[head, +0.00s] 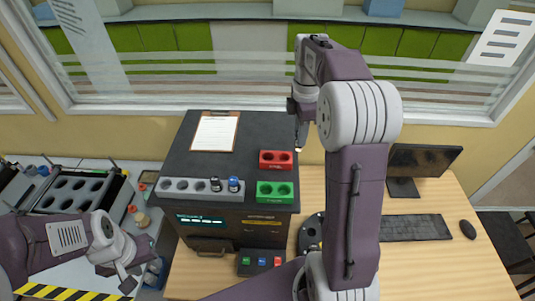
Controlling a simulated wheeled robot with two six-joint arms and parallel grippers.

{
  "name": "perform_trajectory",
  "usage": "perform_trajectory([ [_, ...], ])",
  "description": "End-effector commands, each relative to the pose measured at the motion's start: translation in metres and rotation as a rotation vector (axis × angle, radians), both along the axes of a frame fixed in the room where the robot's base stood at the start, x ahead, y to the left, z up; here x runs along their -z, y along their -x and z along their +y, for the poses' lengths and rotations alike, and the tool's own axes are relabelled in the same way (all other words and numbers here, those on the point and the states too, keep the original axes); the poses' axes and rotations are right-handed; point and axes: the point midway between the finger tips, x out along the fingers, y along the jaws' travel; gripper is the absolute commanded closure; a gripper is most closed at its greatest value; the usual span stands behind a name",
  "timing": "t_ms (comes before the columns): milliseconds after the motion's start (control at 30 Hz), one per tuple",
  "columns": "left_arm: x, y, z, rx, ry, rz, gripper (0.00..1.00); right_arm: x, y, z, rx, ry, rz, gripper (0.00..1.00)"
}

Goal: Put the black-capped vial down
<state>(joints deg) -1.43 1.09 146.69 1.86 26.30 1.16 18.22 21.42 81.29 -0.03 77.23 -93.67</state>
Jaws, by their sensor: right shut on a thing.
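My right gripper (301,128) hangs at the right edge of the dark analyser cabinet, above and behind the red block. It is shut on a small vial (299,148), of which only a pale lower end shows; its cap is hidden. A grey rack (174,198) on the cabinet top holds a black-capped vial (215,184) and a blue-capped vial (234,184) at its right end. A red two-hole block (276,165) and a green two-hole block (274,198) stand right of it, with no vial visible in them. My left gripper (127,280) is low at left, away from the vials; its jaws are unclear.
A clipboard (215,131) lies on the cabinet top (255,135). A monitor (424,161), keyboard (414,227) and mouse (467,229) are on the wooden desk at right. A tray with round wells (68,196) stands at left. My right arm hides part of the desk.

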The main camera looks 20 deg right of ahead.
Motion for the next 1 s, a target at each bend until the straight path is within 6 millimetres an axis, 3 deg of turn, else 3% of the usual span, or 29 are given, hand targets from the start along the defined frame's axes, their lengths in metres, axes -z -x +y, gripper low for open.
perform_trajectory([
  [200,-0.028,0.000,0.000,0.000,0.000,-0.001,0.64,0.032,-0.042,0.046,-0.006,-0.001,0.006,1.00],
  [333,-0.036,0.000,0.000,0.000,0.000,-0.001,0.64,0.048,-0.060,0.063,-0.004,-0.001,0.004,1.00],
  [567,-0.038,0.000,0.000,0.000,0.000,0.000,0.64,0.059,-0.067,0.070,0.000,-0.001,0.002,1.00],
  [800,-0.053,0.000,0.000,0.000,0.000,-0.001,0.64,0.094,-0.066,0.070,0.000,-0.001,0.003,1.00],
  [1000,-0.051,0.000,0.000,0.000,0.000,0.000,0.64,0.098,-0.067,0.070,0.000,0.000,0.000,1.00],
])
